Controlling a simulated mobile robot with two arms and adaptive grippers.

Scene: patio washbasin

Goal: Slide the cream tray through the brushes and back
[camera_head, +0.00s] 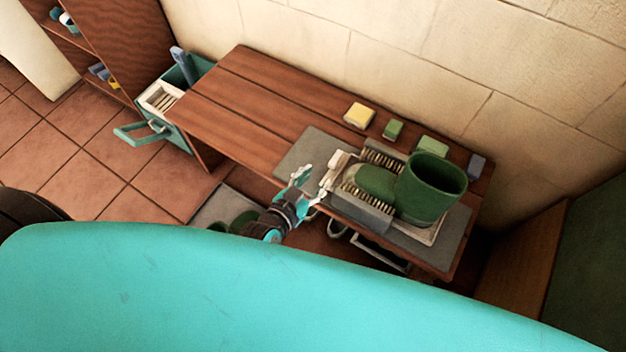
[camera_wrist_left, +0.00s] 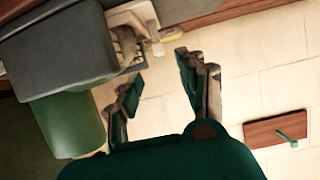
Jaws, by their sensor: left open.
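The cream tray (camera_head: 428,236) lies on a grey mat on the wooden table, with a green boot (camera_head: 433,185) standing on it. The boot's foot lies between two brushes, a near one (camera_head: 362,211) with a grey block and a far one (camera_head: 385,160). The tray's cream handle end (camera_head: 336,170) sticks out left of the brushes. My left gripper (camera_head: 311,186) is open, close beside that end; contact cannot be told. In the left wrist view its fingers (camera_wrist_left: 166,82) are apart and empty, with the grey brush block (camera_wrist_left: 62,50) and boot (camera_wrist_left: 72,122) at left. My right gripper is out of view.
A yellow sponge (camera_head: 359,115), green blocks (camera_head: 393,129) and a dark block (camera_head: 477,166) lie along the table's wall side. The table's left part (camera_head: 235,95) is clear. A teal bin (camera_head: 188,72) hangs at its left end.

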